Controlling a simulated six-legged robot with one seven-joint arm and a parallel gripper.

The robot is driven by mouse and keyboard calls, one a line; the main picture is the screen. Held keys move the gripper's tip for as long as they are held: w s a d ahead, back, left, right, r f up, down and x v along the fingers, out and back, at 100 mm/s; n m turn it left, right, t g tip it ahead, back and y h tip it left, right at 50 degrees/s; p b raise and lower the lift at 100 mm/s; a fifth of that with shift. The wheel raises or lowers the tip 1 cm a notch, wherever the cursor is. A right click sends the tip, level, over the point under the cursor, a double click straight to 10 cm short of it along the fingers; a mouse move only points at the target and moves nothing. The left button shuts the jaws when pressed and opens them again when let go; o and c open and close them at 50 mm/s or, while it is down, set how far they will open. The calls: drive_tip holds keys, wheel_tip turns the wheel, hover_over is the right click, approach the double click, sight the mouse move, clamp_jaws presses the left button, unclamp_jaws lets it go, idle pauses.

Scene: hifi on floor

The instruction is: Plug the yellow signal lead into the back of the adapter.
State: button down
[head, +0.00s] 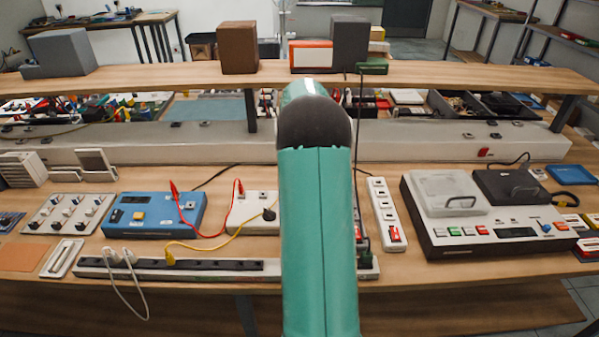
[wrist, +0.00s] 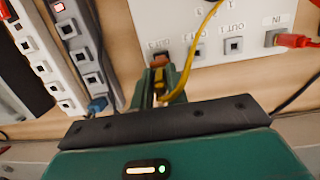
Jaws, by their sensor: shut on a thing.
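The adapter is a white box (head: 245,208) left of my arm in the head view. In the wrist view its back face (wrist: 225,65) shows a row of sockets marked IN and OUT, with a red plug (wrist: 290,40) in IN. My gripper (wrist: 165,88) is shut on the plug of the yellow signal lead (wrist: 185,72), whose cable runs up across the box. The plug points at the leftmost OUT socket, where an orange-brown tip or part shows. I cannot tell whether the plug is inside that socket. My arm hides the gripper in the head view.
The head view shows a blue device (head: 152,214), a long socket strip (head: 215,268) and a large white console (head: 495,220). A wooden shelf (head: 190,76) crosses behind.

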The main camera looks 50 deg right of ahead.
drive_tip(key=c, duration=1.3)
unclamp_jaws()
wheel_tip(320, 180, up, 19)
drive_tip(key=w+d, duration=0.1)
drive_tip(key=w, duration=0.1)
drive_tip(key=shift+d+f, duration=0.15)
drive_tip(key=shift+d, duration=0.15)
drive_tip(key=shift+w, duration=0.1)
